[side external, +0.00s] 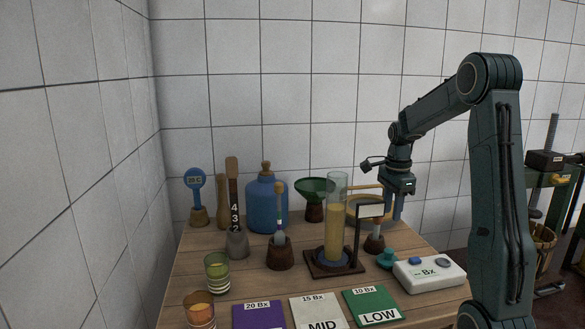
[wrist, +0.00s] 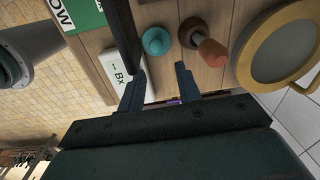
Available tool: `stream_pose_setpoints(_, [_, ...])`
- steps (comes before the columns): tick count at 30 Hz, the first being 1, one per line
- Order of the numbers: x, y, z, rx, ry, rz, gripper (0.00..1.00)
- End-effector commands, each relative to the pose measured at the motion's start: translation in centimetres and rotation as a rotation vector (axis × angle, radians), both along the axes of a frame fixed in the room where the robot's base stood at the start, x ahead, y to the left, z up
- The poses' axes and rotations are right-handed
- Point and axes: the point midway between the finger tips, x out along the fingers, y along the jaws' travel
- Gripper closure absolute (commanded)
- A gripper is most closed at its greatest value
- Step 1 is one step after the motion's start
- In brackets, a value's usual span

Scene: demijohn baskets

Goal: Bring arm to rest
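My dark teal arm stands at the right of the side view, bent over the right part of the wooden table. My gripper (side external: 393,208) points down above the table's right rear part, near the tall cylinder of yellow liquid (side external: 335,232). In the wrist view the two fingers of my gripper (wrist: 160,82) are apart, with only table top and a small purple patch seen between them. Nothing is held.
A white Bx meter (side external: 429,273), a teal knob-like piece (side external: 387,260) and a small brown stand (side external: 375,243) lie near and below the gripper. A blue demijohn (side external: 266,205) and green funnel (side external: 314,190) stand behind. Colored cards, including LOW (side external: 373,306), lie in front.

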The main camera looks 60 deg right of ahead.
Motion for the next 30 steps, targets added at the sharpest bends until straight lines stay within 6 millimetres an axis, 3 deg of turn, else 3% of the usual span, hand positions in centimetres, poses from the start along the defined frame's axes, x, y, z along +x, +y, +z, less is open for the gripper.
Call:
stream_pose_setpoints(8, [3.7,0.1,4.6,-0.146,-0.091,0.296,0.66])
stream_pose_setpoints(14, [7.0,2.0,9.7,-0.306,-0.157,0.619,0.66])
stream_pose_setpoints(20, [8.4,7.6,13.5,-0.428,-0.188,0.962,0.66])
stream_pose_setpoints(30, [4.6,19.3,13.8,-0.473,-0.195,1.423,0.66])
